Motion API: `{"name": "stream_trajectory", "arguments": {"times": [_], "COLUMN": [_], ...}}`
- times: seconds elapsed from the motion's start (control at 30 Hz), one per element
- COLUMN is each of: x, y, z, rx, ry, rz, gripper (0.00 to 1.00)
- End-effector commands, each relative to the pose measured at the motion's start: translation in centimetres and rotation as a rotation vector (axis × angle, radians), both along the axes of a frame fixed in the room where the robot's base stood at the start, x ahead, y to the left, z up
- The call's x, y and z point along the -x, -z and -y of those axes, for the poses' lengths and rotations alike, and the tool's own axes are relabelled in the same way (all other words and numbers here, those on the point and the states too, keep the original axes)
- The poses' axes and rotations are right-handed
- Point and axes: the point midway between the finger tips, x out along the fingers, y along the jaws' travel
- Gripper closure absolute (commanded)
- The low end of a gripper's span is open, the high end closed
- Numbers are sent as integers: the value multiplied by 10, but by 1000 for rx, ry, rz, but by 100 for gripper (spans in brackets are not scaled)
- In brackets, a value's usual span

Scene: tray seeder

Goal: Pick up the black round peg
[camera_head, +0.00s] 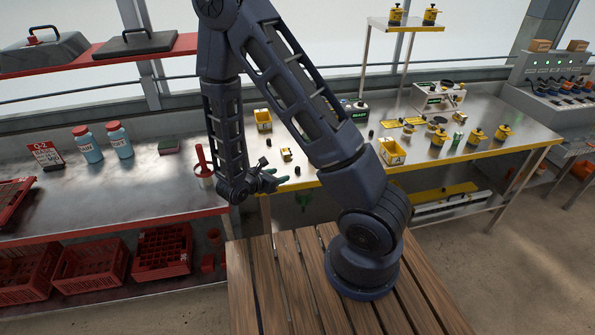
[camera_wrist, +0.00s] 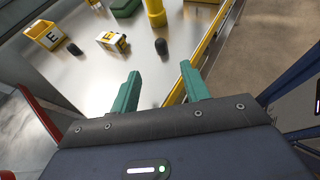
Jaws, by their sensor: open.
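My gripper (camera_wrist: 161,72) is open, its two teal fingers apart with nothing between them. In the wrist view a small black peg with a rounded top (camera_wrist: 162,46) stands on the metal table, just beyond the gap between the fingertips and apart from them. Another small dark piece (camera_wrist: 73,48) is farther left, beside a yellow bin. In the head view my gripper (camera_head: 277,179) hangs at the front edge of the table, close to a small black piece (camera_head: 297,170). Which dark piece is the task's peg cannot be told for sure from shape alone.
A yellow bin marked E (camera_wrist: 42,37) and a yellow-white block marked E (camera_wrist: 112,41) lie near the peg. A yellow cylinder (camera_wrist: 156,14) is beyond it. The table's yellow edge (camera_wrist: 184,83) runs to the right. A red-edged bench (camera_head: 120,200) is on the left.

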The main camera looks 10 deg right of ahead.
Motion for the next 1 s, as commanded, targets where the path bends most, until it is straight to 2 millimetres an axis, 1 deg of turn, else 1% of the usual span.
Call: {"name": "stream_trajectory", "arguments": {"times": [0.1,0.2,0.53,0.7,0.8,1.0], "x": [-10,-17,-31,-43,-50,-55], "y": [7,12,21,29,34,37], "z": [15,25,43,61,69,75], "rx": [3,2,1,2,1,0], "ry": [4,5,5,6,5,4], "rz": [-1,-1,-2,0,-1,0], "gripper": [54,54,54,54,54,54]}}
